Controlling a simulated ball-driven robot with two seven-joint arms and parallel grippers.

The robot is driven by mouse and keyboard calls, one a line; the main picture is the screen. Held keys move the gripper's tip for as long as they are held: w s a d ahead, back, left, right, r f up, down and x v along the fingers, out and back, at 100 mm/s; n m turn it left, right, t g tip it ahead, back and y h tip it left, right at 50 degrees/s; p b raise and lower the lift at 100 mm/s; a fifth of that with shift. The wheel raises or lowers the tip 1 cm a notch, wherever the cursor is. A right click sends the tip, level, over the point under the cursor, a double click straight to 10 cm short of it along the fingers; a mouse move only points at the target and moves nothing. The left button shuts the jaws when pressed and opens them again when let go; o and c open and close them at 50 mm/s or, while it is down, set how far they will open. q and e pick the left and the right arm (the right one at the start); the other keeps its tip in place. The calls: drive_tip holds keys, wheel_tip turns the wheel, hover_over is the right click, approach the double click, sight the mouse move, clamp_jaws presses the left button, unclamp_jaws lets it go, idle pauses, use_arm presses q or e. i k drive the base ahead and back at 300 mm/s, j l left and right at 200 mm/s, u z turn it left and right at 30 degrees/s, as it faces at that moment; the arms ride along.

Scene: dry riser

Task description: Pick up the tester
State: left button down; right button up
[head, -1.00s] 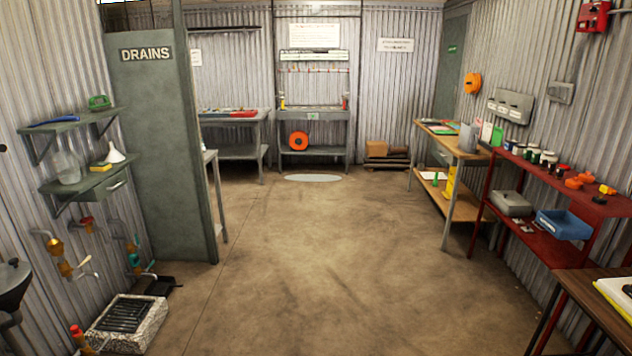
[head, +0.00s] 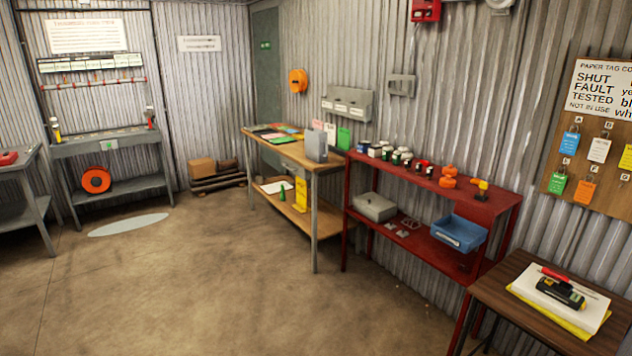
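A small black and yellow handheld device (head: 560,292), which looks like the tester, lies on white paper (head: 592,312) on a dark wooden table (head: 490,292) at the lower right. A red pen-like item (head: 556,274) lies beside it. Neither of my grippers is in view.
A red shelf unit (head: 390,178) with jars and a blue bin (head: 460,232) stands along the right wall, beyond the dark table. A wooden bench (head: 325,166) is farther back. The concrete floor (head: 220,270) at centre and left is clear.

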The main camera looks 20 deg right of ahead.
sight(562, 291)
drive_tip(key=i+l+z, duration=0.15)
drive_tip(key=i+z, duration=0.25)
drive_tip(key=i+l+z, duration=0.1)
drive_tip(key=z, duration=0.3)
drive_tip(key=i+z, duration=0.4)
drive_tip(key=i+j+z, duration=0.2)
drive_tip(key=z, duration=0.2)
drive_tip(key=i, duration=0.15)
